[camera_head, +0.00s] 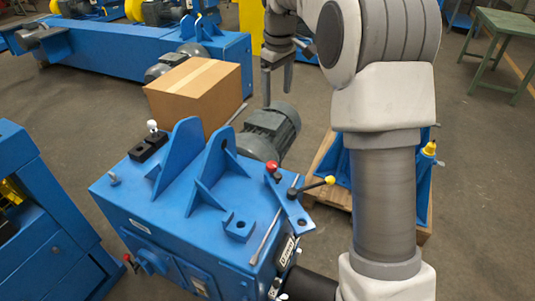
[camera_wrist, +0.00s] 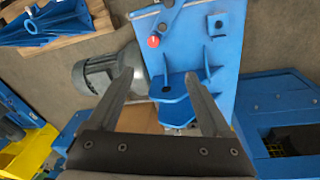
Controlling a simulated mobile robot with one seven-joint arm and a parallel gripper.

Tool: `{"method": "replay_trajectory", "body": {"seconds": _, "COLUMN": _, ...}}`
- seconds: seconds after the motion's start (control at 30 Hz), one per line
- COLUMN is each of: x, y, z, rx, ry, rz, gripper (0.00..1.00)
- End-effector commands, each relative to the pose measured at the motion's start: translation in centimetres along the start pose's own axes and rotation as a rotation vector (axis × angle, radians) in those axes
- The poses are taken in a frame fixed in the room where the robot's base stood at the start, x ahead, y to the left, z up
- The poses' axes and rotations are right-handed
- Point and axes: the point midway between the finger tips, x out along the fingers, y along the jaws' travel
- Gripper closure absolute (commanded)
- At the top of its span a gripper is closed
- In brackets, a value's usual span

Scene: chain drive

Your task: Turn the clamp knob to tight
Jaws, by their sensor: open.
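A blue machine housing (camera_head: 190,235) stands in front of me; its top also shows in the wrist view (camera_wrist: 195,50). A red ball knob (camera_head: 272,167) sits on its right side and also shows in the wrist view (camera_wrist: 153,41). Beside it is a lever with a yellow ball knob (camera_head: 330,180). A white ball knob (camera_head: 152,124) stands on a black block at the back left. I cannot tell which of these is the clamp knob. My gripper (camera_head: 277,96) is open and empty, raised behind the housing near the motor, apart from all knobs.
A grey motor (camera_head: 270,130) sticks out behind the housing. A cardboard box (camera_head: 200,90) stands behind it. Two blue upright brackets (camera_head: 177,155) rise from the housing top. A pallet with blue parts (camera_head: 330,165) lies at right, partly hidden by my arm.

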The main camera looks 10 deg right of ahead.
Motion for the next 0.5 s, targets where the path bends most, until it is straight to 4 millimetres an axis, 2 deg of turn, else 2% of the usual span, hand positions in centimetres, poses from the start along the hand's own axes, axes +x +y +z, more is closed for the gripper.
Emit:
{"method": "replay_trajectory", "body": {"seconds": 0.03, "x": 2.0, "y": 0.6, "z": -0.8, "rx": -0.020, "ry": -0.012, "rz": -0.011, "gripper": 0.17}}
{"method": "replay_trajectory", "body": {"seconds": 0.3, "x": 10.2, "y": 2.8, "z": -3.7, "rx": -0.136, "ry": -0.057, "rz": -0.066, "gripper": 0.17}}
{"method": "replay_trajectory", "body": {"seconds": 0.5, "x": 15.2, "y": 3.8, "z": -4.7, "rx": -0.198, "ry": -0.079, "rz": -0.097, "gripper": 0.17}}
